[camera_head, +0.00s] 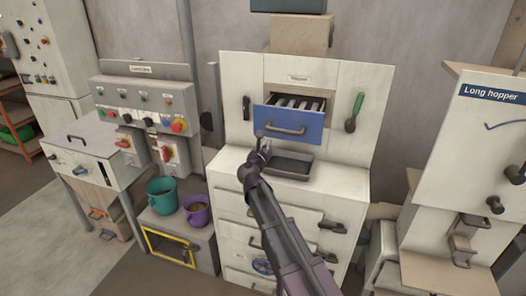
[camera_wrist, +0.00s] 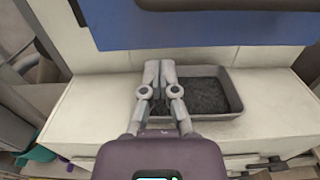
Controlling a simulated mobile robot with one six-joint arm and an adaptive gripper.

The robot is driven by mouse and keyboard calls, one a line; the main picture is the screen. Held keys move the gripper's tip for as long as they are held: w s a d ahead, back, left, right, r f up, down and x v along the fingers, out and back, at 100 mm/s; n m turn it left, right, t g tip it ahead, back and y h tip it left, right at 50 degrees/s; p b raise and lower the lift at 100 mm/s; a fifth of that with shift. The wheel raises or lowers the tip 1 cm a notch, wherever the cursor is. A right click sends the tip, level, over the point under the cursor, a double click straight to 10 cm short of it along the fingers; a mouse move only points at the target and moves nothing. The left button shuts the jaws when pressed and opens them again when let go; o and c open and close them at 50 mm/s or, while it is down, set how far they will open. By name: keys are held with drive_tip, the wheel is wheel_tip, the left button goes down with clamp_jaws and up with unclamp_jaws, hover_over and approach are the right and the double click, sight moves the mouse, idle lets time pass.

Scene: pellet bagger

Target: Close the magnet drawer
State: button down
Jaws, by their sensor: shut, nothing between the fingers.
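The magnet drawer (camera_head: 290,122) has a blue front and a grey bar handle. In the head view it stands pulled out of the white cabinet, with several pale bars showing inside. Its blue front also fills the top of the wrist view (camera_wrist: 200,25). My gripper (camera_head: 262,142) is shut and empty, just below and left of the drawer's front in the head view. In the wrist view my gripper (camera_wrist: 160,66) has its fingertips together, below the blue front and over the left part of a dark tray. I cannot tell whether the fingertips touch anything.
The grey tray (camera_head: 283,165) lies on the cabinet ledge (camera_head: 230,160) under the drawer. A green-handled tool (camera_head: 354,112) hangs right of the drawer and a dark handle (camera_head: 246,108) is at left. Teal (camera_head: 161,195) and purple (camera_head: 197,210) buckets stand at lower left.

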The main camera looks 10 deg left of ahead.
sight(271, 136)
drive_tip(key=shift+w+d, duration=0.15)
drive_tip(key=shift+w, duration=0.75)
drive_tip(key=shift+w+d, duration=0.1)
drive_tip(key=shift+w, duration=0.75)
drive_tip(key=w+d, duration=0.2)
drive_tip(key=w, duration=1.5)
drive_tip(key=shift+d+r, duration=0.15)
drive_tip(key=shift+d, duration=0.15)
drive_tip(key=shift+w, duration=0.1)
drive_tip(key=s, duration=0.4)
drive_tip(key=s+a, duration=0.1)
drive_tip(key=s, duration=0.4)
drive_tip(key=s+a, duration=0.1)
drive_tip(key=s, duration=0.4)
drive_tip(key=shift+s+a, duration=0.1)
drive_tip(key=shift+s, duration=0.15)
